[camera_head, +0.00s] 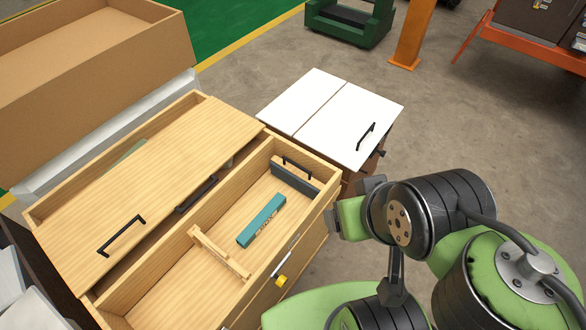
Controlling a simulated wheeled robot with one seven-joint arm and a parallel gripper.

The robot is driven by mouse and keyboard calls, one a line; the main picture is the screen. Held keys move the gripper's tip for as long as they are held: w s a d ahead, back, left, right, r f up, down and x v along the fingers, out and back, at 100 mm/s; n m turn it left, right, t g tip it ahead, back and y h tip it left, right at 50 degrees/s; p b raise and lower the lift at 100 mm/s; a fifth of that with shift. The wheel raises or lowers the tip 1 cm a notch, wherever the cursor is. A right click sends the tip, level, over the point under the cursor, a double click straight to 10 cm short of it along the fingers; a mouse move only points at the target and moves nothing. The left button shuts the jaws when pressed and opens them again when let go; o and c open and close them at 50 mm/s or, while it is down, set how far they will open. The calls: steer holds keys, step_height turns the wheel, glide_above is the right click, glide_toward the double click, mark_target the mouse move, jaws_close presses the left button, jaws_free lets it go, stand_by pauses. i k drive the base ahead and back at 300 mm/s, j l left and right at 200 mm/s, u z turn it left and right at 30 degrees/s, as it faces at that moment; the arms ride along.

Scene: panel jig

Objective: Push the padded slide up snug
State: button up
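A grey block with a wooden top and a black handle (296,177) stands across the far end of the open wooden tray; it looks like the padded slide. A teal block with dark lettering (261,220) lies in the middle of the tray, apart from that slide. A pale wooden fence piece (219,251) sits at the near side of the teal block, with a gap between them. My gripper (337,222) is outside the tray, beyond its right wall, touching nothing that I can make out. Its fingers are seen edge-on and partly hidden, so their opening is unclear.
A wooden panel with a black handle (121,236) covers the left part of the box. A yellow knob (281,281) is on the box's right side. A white-topped cabinet (349,125) stands behind. A cardboard box (95,55) is at upper left. The tray floor has free room.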

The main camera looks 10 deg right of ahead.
mark_target(299, 181)
steer(key=i+l+u, duration=0.15)
steer(key=l+u, duration=0.15)
steer(key=u, duration=0.2)
steer(key=i+l+u, duration=0.1)
steer(key=l+u, duration=0.2)
steer(key=u, duration=0.2)
steer(key=l+u, duration=0.3)
steer(key=u, duration=0.2)
steer(key=l+u, duration=0.35)
steer(key=u, duration=0.15)
steer(key=k+l+u, duration=0.1)
steer(key=l+u, duration=0.25)
steer(key=u, duration=0.15)
steer(key=k+l+u, duration=0.15)
steer(key=u, duration=0.35)
steer(key=l, duration=0.1)
